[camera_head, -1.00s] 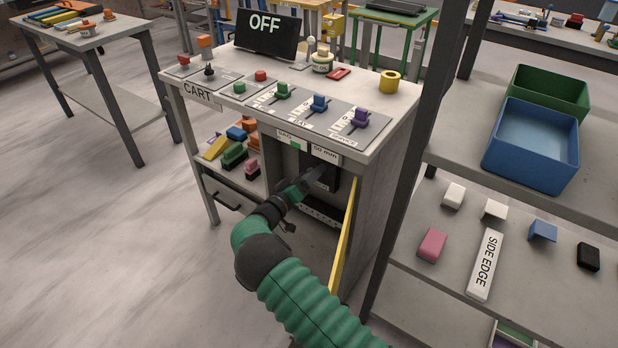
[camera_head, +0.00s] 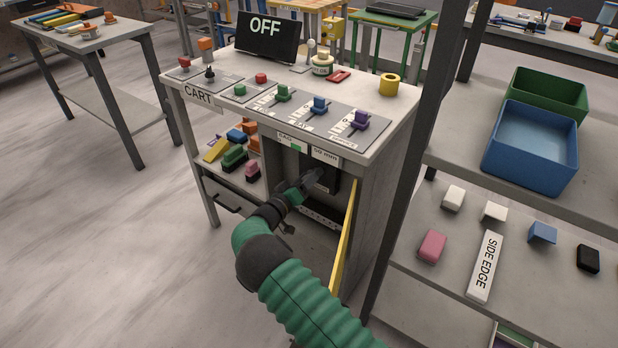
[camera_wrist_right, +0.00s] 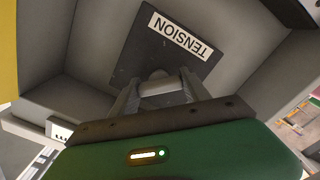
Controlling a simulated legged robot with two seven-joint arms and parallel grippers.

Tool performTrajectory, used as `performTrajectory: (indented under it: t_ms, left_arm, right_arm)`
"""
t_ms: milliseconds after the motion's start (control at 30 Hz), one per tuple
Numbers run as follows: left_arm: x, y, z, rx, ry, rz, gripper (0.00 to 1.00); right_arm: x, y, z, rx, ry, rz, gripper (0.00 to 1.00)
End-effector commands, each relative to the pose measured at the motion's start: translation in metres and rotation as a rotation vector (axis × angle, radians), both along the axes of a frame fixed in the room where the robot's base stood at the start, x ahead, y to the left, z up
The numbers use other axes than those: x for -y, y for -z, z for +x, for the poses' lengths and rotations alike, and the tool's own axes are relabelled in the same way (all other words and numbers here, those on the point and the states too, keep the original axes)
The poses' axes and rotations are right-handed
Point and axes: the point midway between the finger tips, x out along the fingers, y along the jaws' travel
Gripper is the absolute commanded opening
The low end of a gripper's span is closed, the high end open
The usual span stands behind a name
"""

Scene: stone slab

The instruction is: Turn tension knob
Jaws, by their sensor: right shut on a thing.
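The tension knob (camera_wrist_right: 160,84) is a grey knob on a dark plate inside the cart's open compartment. A white TENSION label (camera_wrist_right: 180,36) on that plate reads upside down in the right wrist view. My right gripper (camera_head: 312,180) reaches into the compartment; in the right wrist view my right gripper (camera_wrist_right: 160,92) has its two fingers on either side of the knob, shut on it. In the head view the knob is hidden behind the gripper. The cart (camera_head: 228,110) carries a screen (camera_head: 267,38) reading OFF. My left gripper is not in view.
A yellow-edged door (camera_head: 344,240) stands open just right of my right arm. A 50 mm label (camera_head: 325,155) sits above the compartment. Colored blocks (camera_head: 235,155) lie on the cart's left shelf. A shelf unit with a blue bin (camera_head: 530,150) stands at the right.

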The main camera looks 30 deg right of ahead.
Motion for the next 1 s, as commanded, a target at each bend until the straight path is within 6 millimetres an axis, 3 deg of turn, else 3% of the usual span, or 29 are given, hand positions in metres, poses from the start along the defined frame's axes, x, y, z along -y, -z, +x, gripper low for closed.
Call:
performTrajectory:
  t_ms: [267,1000]
  left_arm:
    - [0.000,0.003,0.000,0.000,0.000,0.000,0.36]
    - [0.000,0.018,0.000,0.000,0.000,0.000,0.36]
  right_arm:
    - [-0.001,0.003,0.000,0.150,-0.003,0.067,0.14]
    - [-0.002,0.004,0.001,0.790,-0.002,0.335,0.14]
